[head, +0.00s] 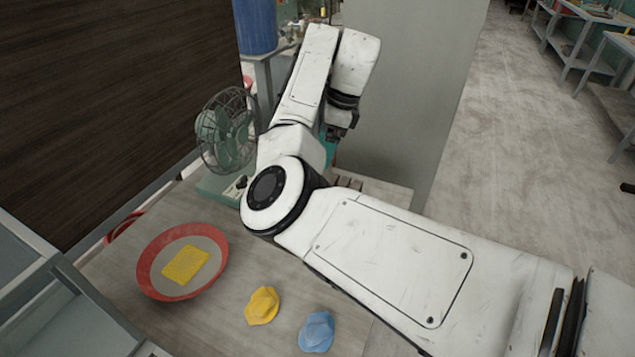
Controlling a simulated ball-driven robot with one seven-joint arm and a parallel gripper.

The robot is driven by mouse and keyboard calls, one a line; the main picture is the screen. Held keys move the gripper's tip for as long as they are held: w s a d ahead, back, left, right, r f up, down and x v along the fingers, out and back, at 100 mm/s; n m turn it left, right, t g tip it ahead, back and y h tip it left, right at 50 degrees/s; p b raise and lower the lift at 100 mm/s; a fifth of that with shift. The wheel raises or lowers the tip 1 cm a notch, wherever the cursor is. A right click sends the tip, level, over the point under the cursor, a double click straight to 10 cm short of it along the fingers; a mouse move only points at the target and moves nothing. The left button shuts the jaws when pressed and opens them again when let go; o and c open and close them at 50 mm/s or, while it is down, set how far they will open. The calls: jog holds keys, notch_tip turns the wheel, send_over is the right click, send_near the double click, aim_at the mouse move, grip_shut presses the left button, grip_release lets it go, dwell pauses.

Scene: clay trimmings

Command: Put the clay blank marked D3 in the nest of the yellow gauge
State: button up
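A yellow piece (262,305) with a raised middle lies on the table near the front. It may be the yellow gauge, but I cannot make out a nest in it. I can read no D3 mark anywhere. A few small brownish pieces (347,183) show partly behind my arm at the table's far side; I cannot tell whether they are clay blanks. My arm folds up and back, away from the yellow piece. My gripper (341,130) seems to be the dark end hanging below the last white link; its fingers are too small and shaded to read.
A blue piece (317,331) of similar shape lies right of the yellow one. A red-rimmed bowl (150,272) with a yellow sponge (186,264) stands at left. A green fan (226,130) stands behind. My arm crosses over the table's right side (362,335).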

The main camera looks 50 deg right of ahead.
jog(key=p+x, duration=0.1)
jog(key=x, duration=0.6)
jog(key=shift+a+f, duration=0.1)
jog(key=c, duration=1.5)
jog(key=shift+c, duration=0.9)
